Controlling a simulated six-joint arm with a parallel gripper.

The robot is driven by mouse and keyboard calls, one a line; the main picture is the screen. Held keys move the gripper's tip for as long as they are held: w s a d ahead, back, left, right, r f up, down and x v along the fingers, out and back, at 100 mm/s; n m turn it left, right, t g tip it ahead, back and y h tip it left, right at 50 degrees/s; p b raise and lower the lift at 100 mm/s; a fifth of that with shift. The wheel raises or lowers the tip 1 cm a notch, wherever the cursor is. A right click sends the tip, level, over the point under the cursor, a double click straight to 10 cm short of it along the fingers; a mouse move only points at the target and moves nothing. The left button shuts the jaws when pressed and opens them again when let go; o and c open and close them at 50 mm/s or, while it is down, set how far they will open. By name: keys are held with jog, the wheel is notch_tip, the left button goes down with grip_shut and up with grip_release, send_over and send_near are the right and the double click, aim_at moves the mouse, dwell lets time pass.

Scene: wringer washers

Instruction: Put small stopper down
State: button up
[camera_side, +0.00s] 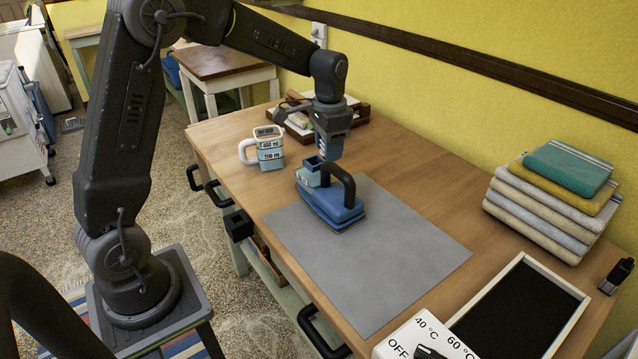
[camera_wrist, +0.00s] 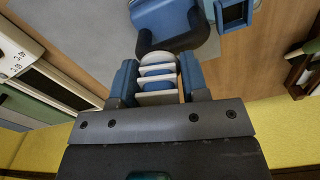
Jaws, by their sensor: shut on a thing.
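My gripper (camera_side: 328,152) is over the back part of the table in the side view, just behind a blue iron-like block with a black handle (camera_side: 330,207). In the wrist view my gripper (camera_wrist: 160,80) is shut on a small piece with white and blue layers, which I take to be the small stopper (camera_wrist: 157,72). The stopper is between the two blue fingers. In the side view the fingers mostly hide it. The blue block also shows in the wrist view (camera_wrist: 165,18), beyond the fingertips.
A measuring mug (camera_side: 268,152) stands left. A wooden tray (camera_side: 357,113) is behind. Folded towels (camera_side: 548,215) and a black-bottomed tray (camera_side: 525,310) are right. The mat's right half is clear.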

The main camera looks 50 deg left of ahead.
jog(key=s+a+r+n, duration=0.1)
jog(key=s+a, duration=0.2)
jog(key=a, duration=0.6)
jog(key=s+a+n, duration=0.2)
jog(key=s+a, duration=0.1)
jog(key=a, duration=0.7)
jog(key=w+d+f, duration=0.2)
jog(key=w, duration=0.1)
jog(key=w+d+f, duration=0.2)
jog(key=w, duration=0.1)
jog(key=w+d+f, duration=0.3)
jog(key=shift+f, duration=1.9)
jog(key=shift+f, duration=0.25)
